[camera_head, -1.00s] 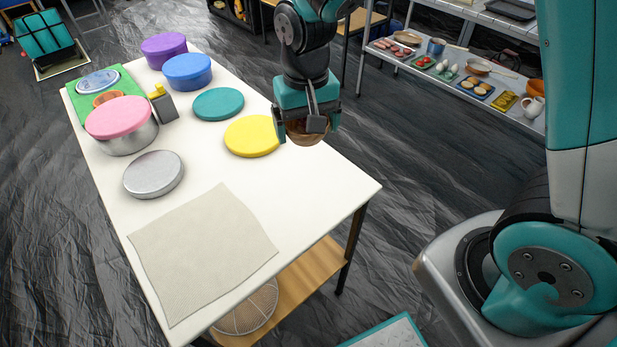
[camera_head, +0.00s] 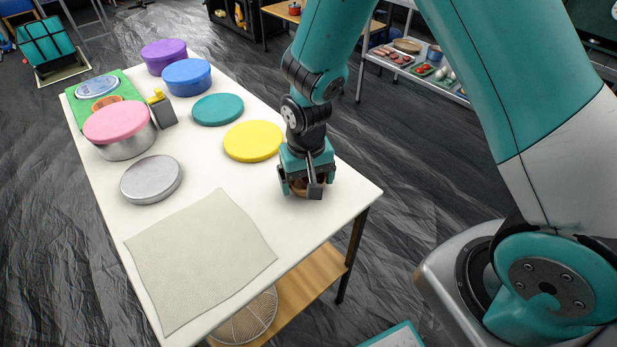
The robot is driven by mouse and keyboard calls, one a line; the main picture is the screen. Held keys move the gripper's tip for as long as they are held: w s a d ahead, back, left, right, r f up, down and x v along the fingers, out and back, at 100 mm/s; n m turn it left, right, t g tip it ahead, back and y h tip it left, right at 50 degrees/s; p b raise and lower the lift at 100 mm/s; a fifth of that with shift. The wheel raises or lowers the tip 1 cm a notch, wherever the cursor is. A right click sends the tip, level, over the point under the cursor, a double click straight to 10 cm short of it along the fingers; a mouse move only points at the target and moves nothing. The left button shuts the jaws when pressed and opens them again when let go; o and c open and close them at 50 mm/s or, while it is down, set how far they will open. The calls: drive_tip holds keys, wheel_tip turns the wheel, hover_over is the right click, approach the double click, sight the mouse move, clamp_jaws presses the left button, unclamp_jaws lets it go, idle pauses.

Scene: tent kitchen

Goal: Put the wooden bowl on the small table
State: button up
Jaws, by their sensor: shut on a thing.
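My gripper (camera_head: 308,190) is shut on the wooden bowl (camera_head: 299,187), a small brown bowl mostly hidden behind the fingers. It is low over the right side of a white-topped table (camera_head: 303,223), near the edge. I cannot tell whether the bowl touches the tabletop. The table carries a beige cloth (camera_head: 200,260) at its front, left of and nearer than the gripper. A yellow round lid (camera_head: 253,141) lies just behind and left of the gripper.
A shelf with food trays (camera_head: 392,56) stands behind right.

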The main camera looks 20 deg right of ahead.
drive_tip(key=shift+f, duration=0.1)
drive_tip(key=o, duration=0.7)
wheel_tip(320, 180, up, 12)
drive_tip(key=s+a+r+n+y, duration=0.1)
drive_tip(key=s+r+n, duration=0.3)
drive_tip(key=s, duration=0.5)
drive_tip(key=s+a+r+n+y, duration=0.2)
drive_tip(key=s+r+n+y, duration=0.1)
drive_tip(key=s+r, duration=0.6)
drive_tip(key=shift+s+r+n+p, duration=0.15)
drive_tip(key=shift+r+n+p, duration=0.15)
drive_tip(key=shift+n+p, duration=0.25)
wheel_tip(320, 180, up, 6)
drive_tip(key=p, duration=0.6)
